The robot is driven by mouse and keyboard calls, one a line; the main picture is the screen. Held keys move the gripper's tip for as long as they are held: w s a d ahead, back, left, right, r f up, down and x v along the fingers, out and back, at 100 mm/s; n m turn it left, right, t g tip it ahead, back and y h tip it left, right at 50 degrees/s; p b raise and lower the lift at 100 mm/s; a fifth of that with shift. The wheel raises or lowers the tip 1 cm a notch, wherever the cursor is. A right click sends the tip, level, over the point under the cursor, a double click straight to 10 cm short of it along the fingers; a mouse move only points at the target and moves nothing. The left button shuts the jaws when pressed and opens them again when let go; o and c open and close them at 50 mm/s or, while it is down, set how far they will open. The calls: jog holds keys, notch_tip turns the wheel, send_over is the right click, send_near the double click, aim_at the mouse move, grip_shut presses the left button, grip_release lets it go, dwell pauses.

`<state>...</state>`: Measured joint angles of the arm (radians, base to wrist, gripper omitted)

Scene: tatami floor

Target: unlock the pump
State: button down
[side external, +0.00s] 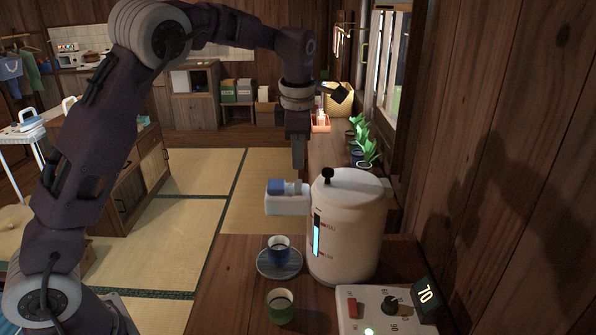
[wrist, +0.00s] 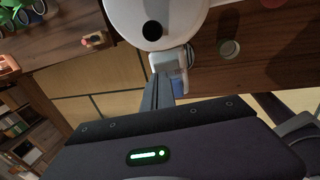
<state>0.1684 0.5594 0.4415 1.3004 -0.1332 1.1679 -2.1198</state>
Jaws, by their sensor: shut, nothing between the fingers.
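A white pump pot (side external: 345,235) stands on the wooden counter, with a black knob (side external: 327,176) on its lid and a lit blue level gauge on its side. Its spout head (side external: 287,203) juts out to the left and carries a blue part (side external: 275,186) with a grey piece beside it. My gripper (side external: 298,165) is shut and empty, pointing down just above the spout head. In the wrist view, my gripper (wrist: 157,82) is beside the white spout (wrist: 177,60), partly covering it; I cannot tell whether they touch. The black knob (wrist: 152,30) shows there too.
A green cup (side external: 280,306) stands in front. A control box (side external: 385,308) with a dial and a display reading 70 is at front right. Potted plants (side external: 365,150) line the counter behind.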

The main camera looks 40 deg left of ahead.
aim_at(298, 187)
jog(key=shift+w+a+f, duration=0.15)
jog(key=shift+f, duration=0.9)
jog(key=shift+w+a+f, duration=0.1)
jog(key=shift+w+f, duration=0.05)
jog(key=shift+f, duration=0.9)
jog(key=shift+w+a+f+g, duration=0.1)
jog(key=shift+a+f+g, duration=0.1)
jog(key=shift+f+g, duration=0.1)
jog(key=shift+d+h, duration=0.1)
jog(key=shift+h, duration=0.2)
jog(key=shift+s+d, duration=0.6)
jog(key=shift+s, duration=0.1)
notch_tip(298, 187, up, 14)
jog(key=s+d, duration=0.1)
